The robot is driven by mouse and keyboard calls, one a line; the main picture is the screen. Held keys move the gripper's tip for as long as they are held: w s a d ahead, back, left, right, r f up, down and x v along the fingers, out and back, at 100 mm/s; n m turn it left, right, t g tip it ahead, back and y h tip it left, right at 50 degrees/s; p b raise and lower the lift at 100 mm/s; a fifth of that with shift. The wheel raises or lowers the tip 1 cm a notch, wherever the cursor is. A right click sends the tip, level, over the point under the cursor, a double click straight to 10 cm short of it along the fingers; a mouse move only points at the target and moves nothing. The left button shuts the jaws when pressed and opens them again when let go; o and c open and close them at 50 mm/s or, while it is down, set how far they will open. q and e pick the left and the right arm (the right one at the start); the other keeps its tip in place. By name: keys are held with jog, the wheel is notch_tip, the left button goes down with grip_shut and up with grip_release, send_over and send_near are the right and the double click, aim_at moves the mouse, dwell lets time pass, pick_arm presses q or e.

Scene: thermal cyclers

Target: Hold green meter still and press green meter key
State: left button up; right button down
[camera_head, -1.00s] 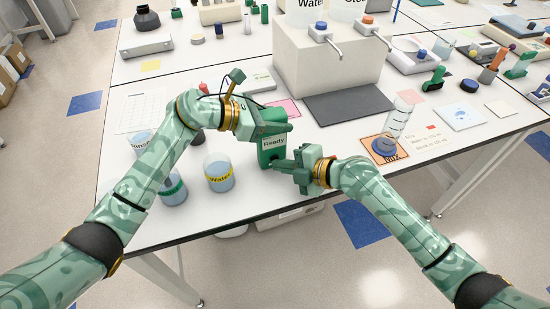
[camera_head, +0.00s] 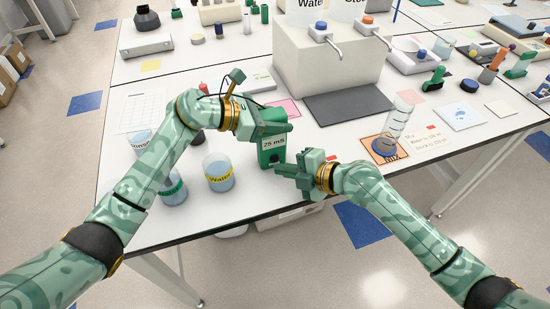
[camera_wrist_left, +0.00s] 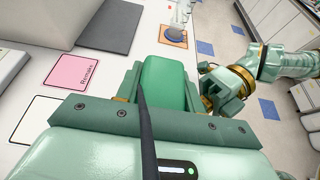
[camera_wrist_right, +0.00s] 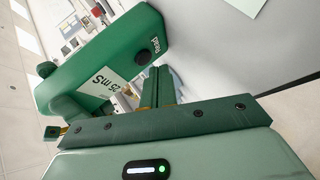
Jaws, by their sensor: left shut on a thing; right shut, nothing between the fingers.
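The green meter (camera_head: 265,143) stands upright near the table's front edge, its display reading "25 mS". My left gripper (camera_head: 274,124) is shut around the meter's upper part. In the left wrist view the meter (camera_wrist_left: 166,82) sits between the fingers. The round black key (camera_wrist_right: 143,57), labelled "Read", shows uncovered on the meter's face in the right wrist view. My right gripper (camera_head: 279,170) is shut and empty, its fingertips just below and right of the key in the head view. In the right wrist view the fingertips (camera_wrist_right: 156,86) appear apart from the key.
A dark mat (camera_head: 348,104) lies before the dispenser (camera_head: 300,70) behind.

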jog(key=shift+s+d, duration=0.25)
jog(key=shift+s, duration=0.55)
jog(key=shift+s+d, duration=0.3)
jog(key=shift+s, duration=0.5)
jog(key=shift+s+d, duration=0.25)
jog(key=shift+s, duration=0.55)
pick_arm(q)
jog(key=o, duration=1.2)
jog(key=shift+a, duration=0.1)
